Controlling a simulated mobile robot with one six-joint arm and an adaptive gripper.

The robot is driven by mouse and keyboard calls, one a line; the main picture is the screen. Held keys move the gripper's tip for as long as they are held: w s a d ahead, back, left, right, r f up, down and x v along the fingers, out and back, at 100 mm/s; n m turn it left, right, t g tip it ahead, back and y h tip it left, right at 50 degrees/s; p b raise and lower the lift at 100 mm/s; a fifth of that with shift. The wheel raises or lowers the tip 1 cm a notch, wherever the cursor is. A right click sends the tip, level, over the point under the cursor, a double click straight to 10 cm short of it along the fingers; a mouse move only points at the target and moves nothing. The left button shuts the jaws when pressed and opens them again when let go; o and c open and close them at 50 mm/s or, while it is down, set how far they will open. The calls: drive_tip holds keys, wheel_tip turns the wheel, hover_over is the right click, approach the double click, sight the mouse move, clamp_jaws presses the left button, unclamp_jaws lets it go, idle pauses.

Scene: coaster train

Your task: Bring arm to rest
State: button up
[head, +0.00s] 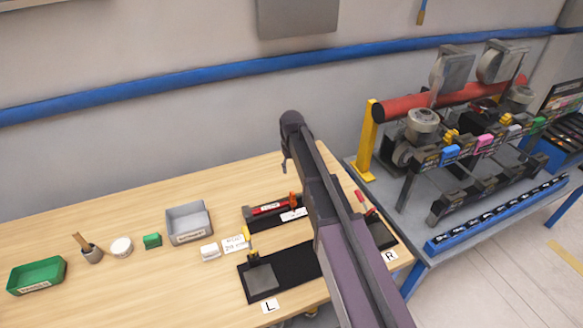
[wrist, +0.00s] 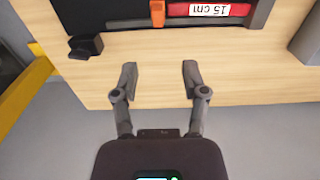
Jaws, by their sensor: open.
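My arm (head: 340,215) reaches up from the lower right across the table in the head view. My gripper (wrist: 158,80) shows in the wrist view, open and empty, with its two fingers apart over a bare strip at the table's edge. In the head view I cannot make out its fingers. A red bar tool (wrist: 208,9) with an orange piece (wrist: 157,12) and a "15 cm" label lies beyond the fingertips, apart from them. The red tool (head: 268,209) also shows left of my arm in the head view.
On the wooden table (head: 130,285) stand a grey bin (head: 188,226), a green bin (head: 36,276), a cup (head: 92,253) and a black mat (head: 300,262) marked L. A second table with a machine (head: 455,150) and yellow post (head: 364,140) stands at right.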

drive_tip(key=s+d+f+m+b, duration=0.2)
drive_tip(key=s+d, duration=0.5)
drive_tip(key=s, duration=0.5)
drive_tip(key=s+d+f+m+b, duration=0.2)
drive_tip(key=s+d, duration=0.5)
drive_tip(key=s, duration=0.6)
drive_tip(key=shift+d+f+b, duration=0.2)
drive_tip(key=shift+f+b, duration=0.7)
drive_tip(key=shift+w, duration=0.15)
drive_tip(key=c, duration=0.5)
drive_tip(key=shift+w+a, duration=0.1)
drive_tip(key=shift+w, duration=0.2)
clamp_jaws()
drive_tip(key=w+a+r+m+y+p, duration=0.1)
drive_tip(key=w+a+m, duration=0.1)
drive_tip(key=w+m, duration=0.5)
drive_tip(key=w+a+r+m+g+y+p, duration=0.1)
drive_tip(key=w+a+m, duration=0.2)
drive_tip(key=w, duration=1.7)
drive_tip(key=m, duration=0.4)
drive_tip(key=shift+w+a+r+y, duration=0.2)
drive_tip(key=shift+r+y, duration=0.1)
drive_tip(key=shift+r, duration=0.05)
